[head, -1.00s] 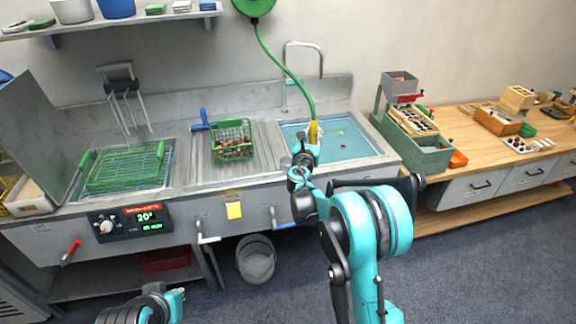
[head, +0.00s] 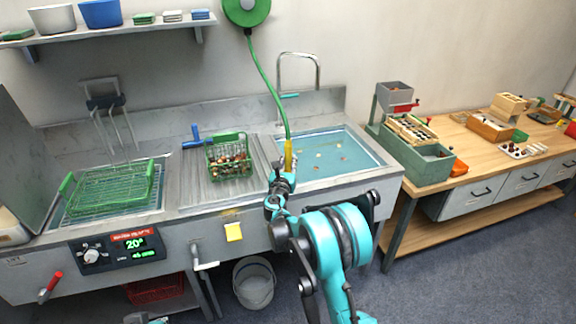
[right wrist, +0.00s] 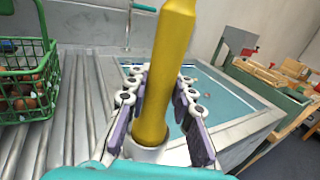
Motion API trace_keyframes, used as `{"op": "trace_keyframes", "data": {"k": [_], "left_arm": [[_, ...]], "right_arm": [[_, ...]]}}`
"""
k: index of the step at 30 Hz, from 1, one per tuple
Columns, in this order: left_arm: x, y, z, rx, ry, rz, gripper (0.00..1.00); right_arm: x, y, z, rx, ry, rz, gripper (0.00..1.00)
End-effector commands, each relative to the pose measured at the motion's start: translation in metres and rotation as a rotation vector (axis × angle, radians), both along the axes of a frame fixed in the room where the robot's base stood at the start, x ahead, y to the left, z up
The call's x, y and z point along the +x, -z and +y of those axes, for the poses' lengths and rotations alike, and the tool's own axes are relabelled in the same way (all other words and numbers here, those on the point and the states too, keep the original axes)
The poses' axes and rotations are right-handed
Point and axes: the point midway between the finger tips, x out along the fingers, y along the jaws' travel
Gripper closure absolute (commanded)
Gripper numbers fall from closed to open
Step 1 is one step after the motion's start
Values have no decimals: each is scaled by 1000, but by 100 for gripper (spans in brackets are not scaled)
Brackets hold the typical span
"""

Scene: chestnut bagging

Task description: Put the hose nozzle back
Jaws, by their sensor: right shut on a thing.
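The yellow hose nozzle (head: 288,154) hangs from a green hose (head: 267,80) that runs up to a round green reel (head: 246,10) on the wall. My right gripper (head: 283,170) is shut on the nozzle and holds it upright above the left front edge of the water basin (head: 335,158). In the right wrist view the nozzle (right wrist: 166,80) stands between the two fingers (right wrist: 160,105), its lower end hidden near the palm. My left gripper (head: 145,319) shows only as a small part at the bottom edge, and its jaws cannot be made out.
A green basket of chestnuts (head: 229,157) sits on the ribbed drainboard left of the basin. A curved faucet (head: 300,56) stands behind the basin. A green wire rack (head: 110,190) lies further left. A wooden bench (head: 470,150) with a sorting device stands at right. A grey bucket (head: 253,283) is below.

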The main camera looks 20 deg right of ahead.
Motion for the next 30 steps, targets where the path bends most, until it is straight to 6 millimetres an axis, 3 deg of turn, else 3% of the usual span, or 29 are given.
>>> {"op": "trace_keyframes", "data": {"k": [1, 7, 22, 23, 25, 30], "left_arm": [[0, 4, 0, 0, 0, 0, 100], [0, 1, 0, 0, 0, 0, 100], [0, 12, 0, 0, 0, 0, 100], [0, 12, 0, 0, 0, 0, 100], [0, 11, 0, 0, 0, 0, 100], [0, 11, 0, 0, 0, 0, 100]], "right_arm": [[0, 8, 2, 4, -2, 1, 100], [-1, 4, 1, -1, 0, 0, 100], [0, 14, 0, -4, 1, 1, 100], [0, 14, 0, -4, 1, 1, 76], [0, 14, 0, -4, 1, 1, 58], [0, 14, 0, -4, 1, 1, 56]]}}
